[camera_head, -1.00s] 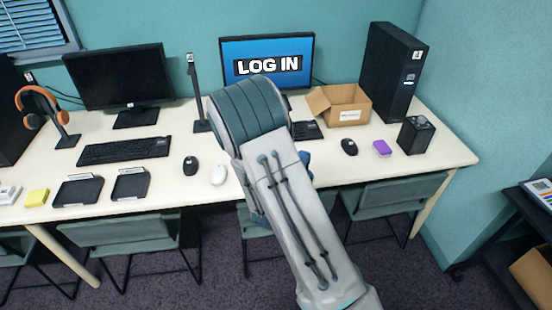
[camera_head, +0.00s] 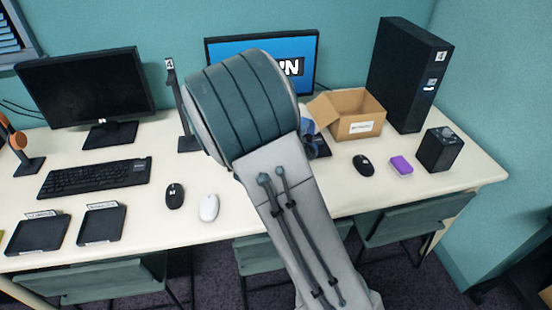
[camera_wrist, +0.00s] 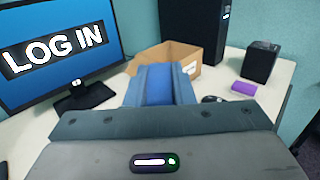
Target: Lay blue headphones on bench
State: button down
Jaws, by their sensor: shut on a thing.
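In the head view a small blue part (camera_head: 309,132) shows beside my arm, which hides most of my gripper and the headphones. The white bench (camera_head: 345,192) runs along the wall under them. I cannot tell whether the headphones touch the bench top.
An open cardboard box (camera_head: 350,112), a black computer tower (camera_head: 404,80), a black mouse (camera_head: 363,165), a purple block (camera_head: 401,166) and a black cube (camera_head: 439,150) stand on the right. A monitor (camera_head: 225,50) stands behind my arm. An empty stand (camera_head: 180,105) is left of it.

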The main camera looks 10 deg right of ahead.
jog(key=a+f, duration=0.6)
jog(key=f, duration=0.1)
jog(key=shift+s+f, duration=0.4)
jog(key=shift+a, duration=0.1)
jog(key=shift+f, duration=0.15)
jog(key=c, duration=1.3)
grip_release()
jog(key=shift+o, duration=0.2)
